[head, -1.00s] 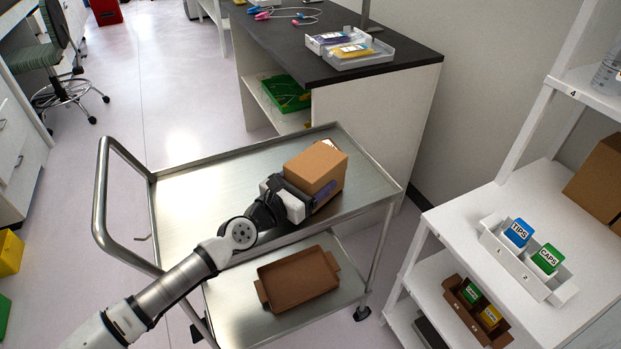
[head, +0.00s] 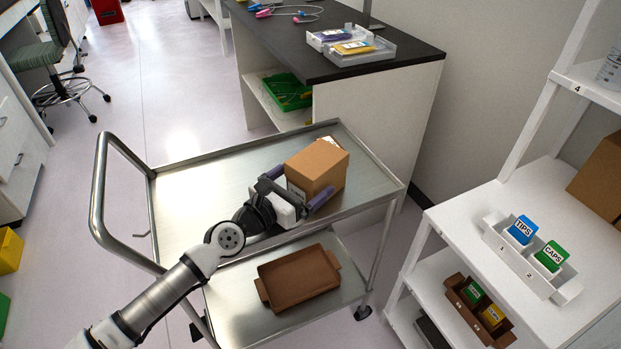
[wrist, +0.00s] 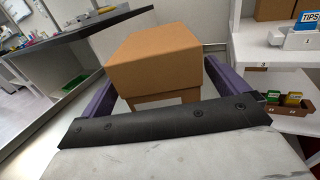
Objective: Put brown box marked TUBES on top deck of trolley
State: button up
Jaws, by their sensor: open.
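A brown box (head: 317,168) rests upright on the steel top deck of the trolley (head: 190,205), toward its right end. My gripper (head: 298,196) is open at the near side of the box, low over the deck. In the wrist view the box (wrist: 155,58) stands just ahead, between the two spread purple fingers (wrist: 160,97). I cannot tell whether either finger touches it.
A brown tray (head: 298,279) lies on the trolley's lower deck. A dark-topped bench (head: 290,60) stands behind the trolley. A white shelf unit (head: 470,215) with labelled bins stands at the right. The left part of the top deck is clear.

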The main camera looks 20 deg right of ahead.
jog(key=shift+b+v, duration=0.85)
jog(key=shift+v, duration=1.5)
